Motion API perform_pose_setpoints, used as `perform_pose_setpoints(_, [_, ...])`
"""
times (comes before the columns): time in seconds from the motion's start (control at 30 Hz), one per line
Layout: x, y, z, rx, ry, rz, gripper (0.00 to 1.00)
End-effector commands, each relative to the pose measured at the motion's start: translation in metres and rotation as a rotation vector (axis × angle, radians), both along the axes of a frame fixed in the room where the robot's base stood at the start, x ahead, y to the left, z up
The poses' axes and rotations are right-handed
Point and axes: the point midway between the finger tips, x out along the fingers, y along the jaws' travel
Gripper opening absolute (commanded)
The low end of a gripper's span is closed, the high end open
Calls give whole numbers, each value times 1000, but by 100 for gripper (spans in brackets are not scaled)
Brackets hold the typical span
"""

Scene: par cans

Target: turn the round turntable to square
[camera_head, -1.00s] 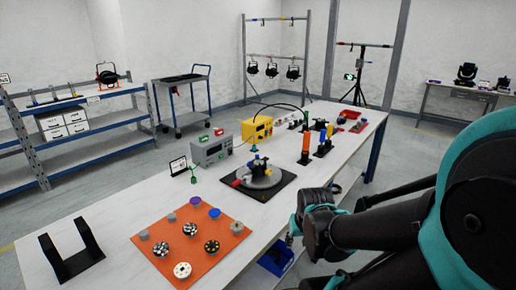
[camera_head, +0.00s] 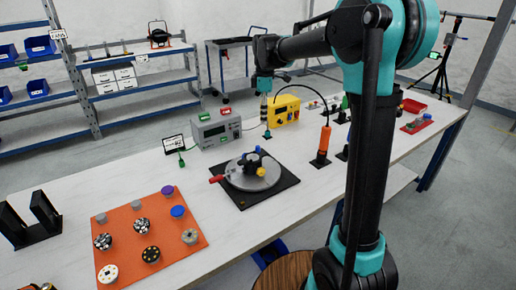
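The round turntable (camera_head: 240,183) is a grey disc on a black square base (camera_head: 284,191), in the middle of the white table. A dark fixture (camera_head: 254,162) stands on the disc. My gripper (camera_head: 265,112) hangs from the wrist, in the picture behind and above the turntable, near the yellow box. It looks clear of the turntable. Its fingers are too small and dark to read as open or shut.
A grey instrument (camera_head: 210,133) and a yellow box (camera_head: 286,110) with a cable stand behind the turntable. An orange upright tool (camera_head: 324,141) stands to its right. An orange mat (camera_head: 190,238) with several round parts lies at left front. Bare tabletop lies between mat and turntable.

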Motion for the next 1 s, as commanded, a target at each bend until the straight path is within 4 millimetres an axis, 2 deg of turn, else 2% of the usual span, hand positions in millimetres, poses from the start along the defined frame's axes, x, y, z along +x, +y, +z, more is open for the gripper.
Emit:
perform_pose_setpoints(0.1, [12,18,9,-9,21,105,39])
perform_pose_setpoints(0.2, [16,23,11,-11,30,145,39])
perform_pose_setpoints(0.37, [16,24,-3,-12,32,154,39])
perform_pose_setpoints(1.0, [15,23,-125,-11,31,150,39])
